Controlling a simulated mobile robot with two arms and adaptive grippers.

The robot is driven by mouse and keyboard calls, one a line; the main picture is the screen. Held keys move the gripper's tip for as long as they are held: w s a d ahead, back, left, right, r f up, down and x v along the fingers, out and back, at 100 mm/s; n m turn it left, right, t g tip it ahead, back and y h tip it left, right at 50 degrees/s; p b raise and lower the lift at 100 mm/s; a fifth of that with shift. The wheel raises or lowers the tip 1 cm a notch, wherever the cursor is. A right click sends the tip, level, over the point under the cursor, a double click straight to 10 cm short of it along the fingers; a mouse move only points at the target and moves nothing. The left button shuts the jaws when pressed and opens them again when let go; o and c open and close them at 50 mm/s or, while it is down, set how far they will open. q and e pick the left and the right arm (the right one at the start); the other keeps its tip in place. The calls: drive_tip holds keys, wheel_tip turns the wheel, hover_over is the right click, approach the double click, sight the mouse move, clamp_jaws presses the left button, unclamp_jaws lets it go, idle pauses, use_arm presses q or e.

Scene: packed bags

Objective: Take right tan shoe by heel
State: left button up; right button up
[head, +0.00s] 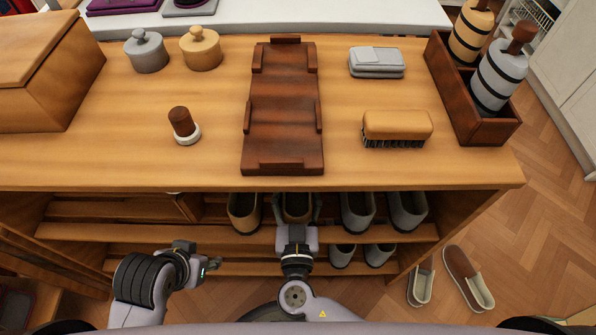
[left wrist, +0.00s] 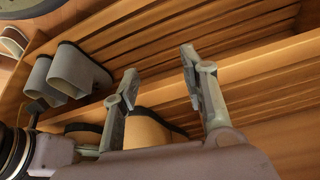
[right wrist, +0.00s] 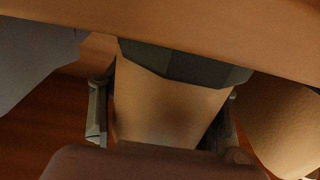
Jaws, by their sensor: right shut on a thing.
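The right tan shoe (head: 296,205) stands on the upper shelf of the bench, its front part hidden under the tabletop. My right gripper (head: 297,212) is shut on its heel end, a finger on each side. In the right wrist view the tan heel (right wrist: 170,105) fills the space between the fingers. The left tan shoe (head: 243,212) stands just to its left, apart from my gripper. My left gripper (head: 212,265) is open and empty, low in front of the shelves at the left; its spread fingers show in the left wrist view (left wrist: 160,65).
Grey shoes (head: 357,211) stand right of the tan pair, and smaller grey shoes (head: 342,256) are on the lower shelf. The tabletop (head: 210,100) overhangs the shelf closely. It carries a dark wooden tray (head: 283,115), a brush (head: 397,126) and jars. Shoes (head: 468,278) lie on the floor at right.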

drive_tip(key=c, duration=0.6)
drive_tip(key=shift+r, duration=0.1)
